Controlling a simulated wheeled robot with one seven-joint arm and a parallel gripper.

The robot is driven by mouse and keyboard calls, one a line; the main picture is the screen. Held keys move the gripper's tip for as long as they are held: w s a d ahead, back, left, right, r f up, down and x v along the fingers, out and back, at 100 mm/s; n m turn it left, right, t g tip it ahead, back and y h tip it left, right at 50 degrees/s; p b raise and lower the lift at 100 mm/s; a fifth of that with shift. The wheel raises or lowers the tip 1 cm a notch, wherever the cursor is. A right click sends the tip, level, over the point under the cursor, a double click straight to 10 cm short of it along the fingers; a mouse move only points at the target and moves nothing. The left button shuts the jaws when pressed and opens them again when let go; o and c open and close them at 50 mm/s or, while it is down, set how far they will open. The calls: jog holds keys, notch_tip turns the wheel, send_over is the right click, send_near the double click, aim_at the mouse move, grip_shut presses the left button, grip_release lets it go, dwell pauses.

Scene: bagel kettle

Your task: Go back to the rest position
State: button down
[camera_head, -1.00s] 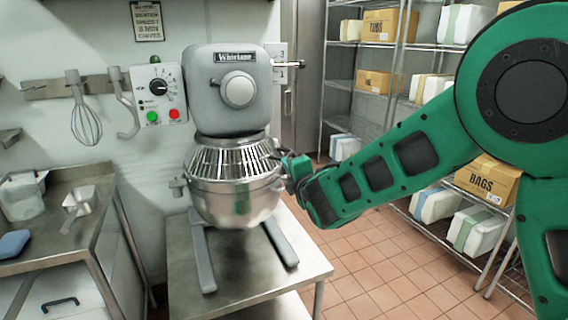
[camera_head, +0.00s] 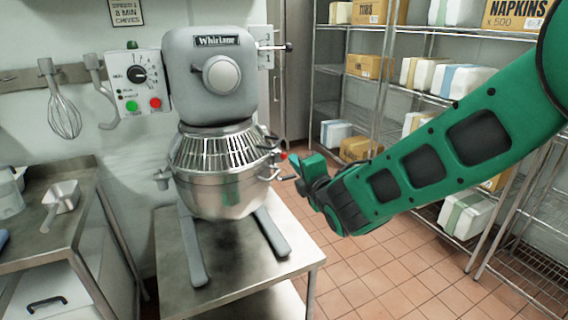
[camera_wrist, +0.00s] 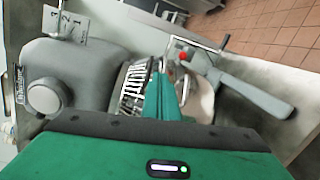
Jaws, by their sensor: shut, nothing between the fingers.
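My gripper (camera_head: 291,177) is at the end of my green arm, just right of the grey Whirlane mixer (camera_head: 213,80) in the head view. It is shut and looks empty, and a small gap shows between it and the mixer's steel bowl (camera_head: 222,192). The wire guard (camera_head: 225,150) sits over the bowl. A red knob (camera_head: 283,156) shows at the bowl's right, near my gripper. In the wrist view, the green fingers of my gripper (camera_wrist: 166,97) stand in front of the guard and bowl, and the red knob (camera_wrist: 183,56) is just beyond them.
The mixer stands on a steel table (camera_head: 240,262). A steel counter (camera_head: 45,235) with a scoop (camera_head: 62,200) is at left. A whisk (camera_head: 64,115) hangs on the wall. Wire shelves (camera_head: 400,100) with boxes stand at right. Tiled floor (camera_head: 385,270) is open between table and shelves.

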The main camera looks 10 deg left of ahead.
jog(key=w+d+f+m+g+h, duration=0.2)
jog(key=d+m+h, duration=0.5)
jog(key=d, duration=1.6)
jog(key=s+d+f+m+g+h, duration=0.15)
jog(key=d+m, duration=0.25)
jog(key=d, duration=0.4)
jog(key=s+d+f+m+g+h, duration=0.1)
jog(key=s+d+m, duration=0.25)
jog(key=d, duration=0.45)
jog(key=s+d+f+m+g+h, duration=0.25)
jog(key=s+d+m+g, duration=0.25)
jog(key=s+d+m, duration=0.75)
jog(key=s+d+m+g+y, duration=0.2)
jog(key=s+m, duration=0.4)
jog(key=s, duration=1.6)
jog(key=d+g, duration=0.1)
jog(key=g, duration=0.1)
jog(key=shift+f+m+g+y, duration=0.3)
jog(key=shift+f+g, duration=0.05)
jog(key=shift+f, duration=0.05)
